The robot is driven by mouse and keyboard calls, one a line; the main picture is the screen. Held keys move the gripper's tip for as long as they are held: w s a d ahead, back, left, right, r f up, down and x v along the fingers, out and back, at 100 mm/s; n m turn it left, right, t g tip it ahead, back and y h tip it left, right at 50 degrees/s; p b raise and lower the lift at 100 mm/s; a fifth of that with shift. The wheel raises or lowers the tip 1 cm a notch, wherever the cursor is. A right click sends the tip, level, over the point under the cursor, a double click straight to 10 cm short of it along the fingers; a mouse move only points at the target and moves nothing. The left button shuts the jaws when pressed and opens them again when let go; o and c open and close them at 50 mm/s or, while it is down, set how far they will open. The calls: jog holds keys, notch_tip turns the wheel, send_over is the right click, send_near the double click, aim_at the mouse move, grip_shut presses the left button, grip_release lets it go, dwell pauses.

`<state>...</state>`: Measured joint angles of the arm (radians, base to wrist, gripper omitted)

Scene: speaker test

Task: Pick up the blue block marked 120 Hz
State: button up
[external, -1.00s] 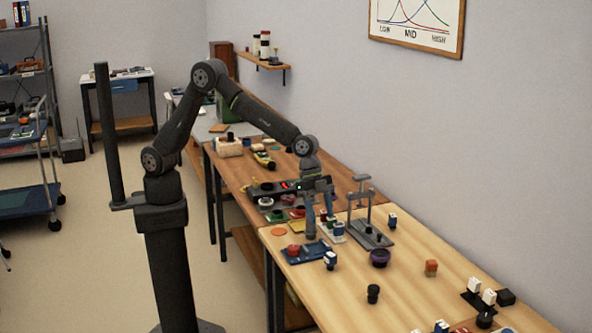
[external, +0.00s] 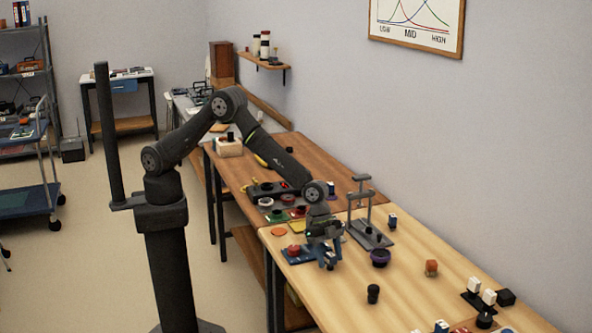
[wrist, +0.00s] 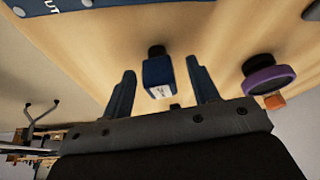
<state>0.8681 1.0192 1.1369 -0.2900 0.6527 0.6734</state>
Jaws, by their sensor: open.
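A blue block (wrist: 158,72) with a white label face and a dark knob shows in the wrist view; its marking is too small to read. My gripper (wrist: 163,85) is open, with one blue finger on each side of this block and visible gaps between. In the external view my gripper (external: 328,262) is low over the light wooden table near its left edge, and it partly hides the block. Another small blue and white block (external: 392,221) stands further back by the wall side; its marking is not readable either.
A purple-rimmed dark cup (external: 380,258) stands right of my gripper; it shows in the wrist view (wrist: 268,76). A blue tray (external: 293,255) lies close on the left. A grey stand (external: 368,236) rises behind. A black knob (external: 373,293) and an orange block (external: 431,267) stand in front and right.

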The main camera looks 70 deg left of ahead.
jog(key=shift+x, duration=0.75)
jog(key=shift+c, duration=0.2)
jog(key=c, duration=1)
